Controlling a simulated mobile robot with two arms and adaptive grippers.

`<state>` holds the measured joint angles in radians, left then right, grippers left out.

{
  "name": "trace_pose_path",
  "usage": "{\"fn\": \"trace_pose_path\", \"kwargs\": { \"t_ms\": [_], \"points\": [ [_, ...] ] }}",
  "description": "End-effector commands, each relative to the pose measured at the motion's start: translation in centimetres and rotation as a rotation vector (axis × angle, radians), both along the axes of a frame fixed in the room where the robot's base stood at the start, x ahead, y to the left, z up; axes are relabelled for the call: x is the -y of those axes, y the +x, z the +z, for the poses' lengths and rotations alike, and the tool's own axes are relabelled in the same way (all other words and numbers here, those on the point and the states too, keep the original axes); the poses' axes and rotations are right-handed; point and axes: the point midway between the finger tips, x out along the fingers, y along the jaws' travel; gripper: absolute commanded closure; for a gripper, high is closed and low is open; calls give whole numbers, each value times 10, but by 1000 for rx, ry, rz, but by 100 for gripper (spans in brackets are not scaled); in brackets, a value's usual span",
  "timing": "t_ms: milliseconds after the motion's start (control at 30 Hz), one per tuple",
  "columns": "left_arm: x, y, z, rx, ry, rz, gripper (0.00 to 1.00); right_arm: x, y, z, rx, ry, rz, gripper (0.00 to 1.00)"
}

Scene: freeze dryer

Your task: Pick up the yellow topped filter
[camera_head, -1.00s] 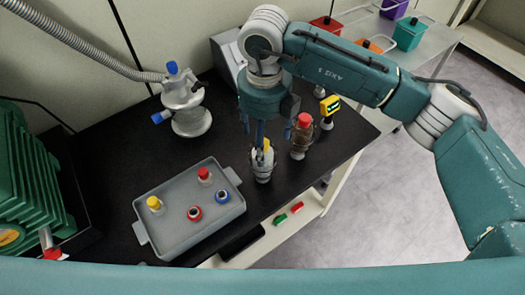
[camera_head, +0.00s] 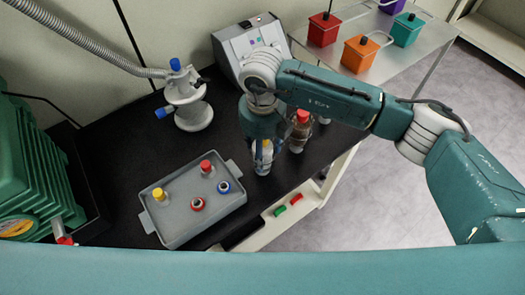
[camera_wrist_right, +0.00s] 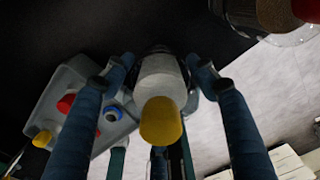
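A clear filter with a yellow top (camera_wrist_right: 161,122) stands on the black bench between the fingers of my right gripper (camera_wrist_right: 160,65) in the right wrist view. In the head view the filter (camera_head: 262,160) is partly hidden by my right gripper (camera_head: 262,148), which points down over it. The fingers are on both sides of the filter and look spread, with narrow gaps beside it. A second yellow-topped piece (camera_head: 160,195) stands in the grey tray. My left gripper is not in view.
The grey tray (camera_head: 178,240) also holds red- and blue-topped pieces. A red-topped brown bottle (camera_head: 299,135) stands close right of the gripper. A metal trap (camera_head: 189,100) and a grey device (camera_head: 247,45) stand behind. Coloured bins (camera_head: 361,52) are on a side table.

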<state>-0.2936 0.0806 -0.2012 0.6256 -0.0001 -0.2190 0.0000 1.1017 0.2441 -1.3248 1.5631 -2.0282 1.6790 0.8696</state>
Motion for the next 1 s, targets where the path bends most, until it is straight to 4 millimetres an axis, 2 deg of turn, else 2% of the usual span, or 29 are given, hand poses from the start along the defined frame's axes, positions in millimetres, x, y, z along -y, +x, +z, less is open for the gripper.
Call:
{"fn": "trace_pose_path", "kwargs": {
  "t_ms": [33, 133, 400, 567, 767, 1000],
  "points": [
    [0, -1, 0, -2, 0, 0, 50, 0, 0, 0, 1, 0, 0, 58],
    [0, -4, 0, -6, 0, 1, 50, 0, 0, 0, 1, 0, 0, 78],
    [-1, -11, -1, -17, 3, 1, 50, 0, 1, 2, 2, 1, 0, 78],
    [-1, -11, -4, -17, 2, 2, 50, 0, 1, 11, 4, 1, -1, 78],
    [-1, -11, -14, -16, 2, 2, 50, -1, 2, 43, 7, 3, 0, 78],
    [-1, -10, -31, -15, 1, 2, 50, -1, 2, 113, 10, 3, 0, 78]
  ]
}}
